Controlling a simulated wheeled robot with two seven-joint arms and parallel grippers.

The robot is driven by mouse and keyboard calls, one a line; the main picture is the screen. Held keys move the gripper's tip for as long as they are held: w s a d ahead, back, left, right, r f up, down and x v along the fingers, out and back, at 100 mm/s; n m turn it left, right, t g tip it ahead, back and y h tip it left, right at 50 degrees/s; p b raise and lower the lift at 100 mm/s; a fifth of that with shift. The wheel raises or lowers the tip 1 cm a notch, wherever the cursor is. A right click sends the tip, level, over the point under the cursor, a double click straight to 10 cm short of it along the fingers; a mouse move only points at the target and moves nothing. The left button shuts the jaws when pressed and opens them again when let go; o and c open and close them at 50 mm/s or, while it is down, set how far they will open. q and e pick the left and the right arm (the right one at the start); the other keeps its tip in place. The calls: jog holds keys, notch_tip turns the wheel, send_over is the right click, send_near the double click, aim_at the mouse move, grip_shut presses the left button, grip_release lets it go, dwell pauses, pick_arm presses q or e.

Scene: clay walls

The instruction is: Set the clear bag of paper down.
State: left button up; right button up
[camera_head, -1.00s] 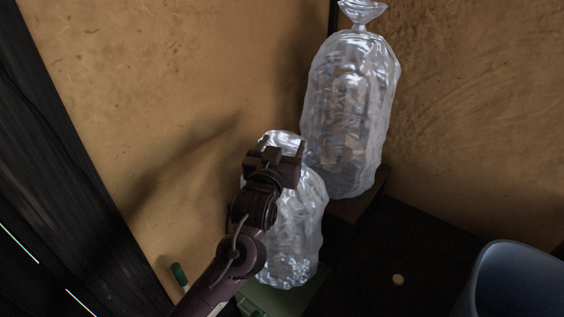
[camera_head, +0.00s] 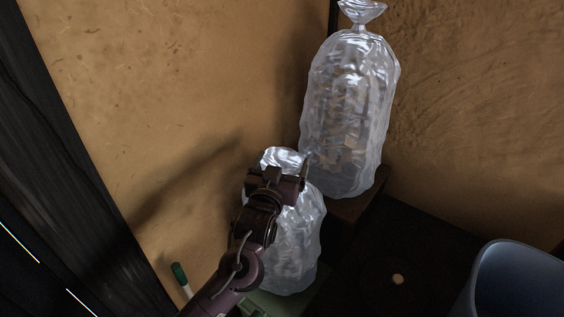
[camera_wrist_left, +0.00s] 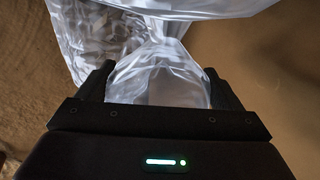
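The clear bag of paper (camera_head: 298,235) hangs upright at lower centre in the head view, partly behind my left arm. My left gripper (camera_head: 282,168) is at the bag's top. In the left wrist view, the bag's gathered plastic (camera_wrist_left: 160,75) fills the space between the fingers of my left gripper (camera_wrist_left: 158,70), which stand well apart on either side of it. The bag's bottom is close above a green surface (camera_head: 285,302); I cannot tell whether they touch. My right gripper is not in view.
A larger clear bag of paper (camera_head: 350,115) stands on a brown wooden block (camera_head: 352,207) behind, close to the held bag. A blue bin (camera_head: 520,280) is at lower right. Clay walls meet behind.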

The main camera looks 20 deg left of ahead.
pick_arm(q)
jog(key=shift+r, duration=0.35)
jog(key=s, duration=0.3)
jog(key=s+b, duration=0.1)
jog(key=s, duration=0.2)
jog(key=shift+s+d+f, duration=0.2)
jog(key=shift+s, duration=0.05)
jog(key=shift+s+r, duration=0.1)
jog(key=shift+s, duration=0.4)
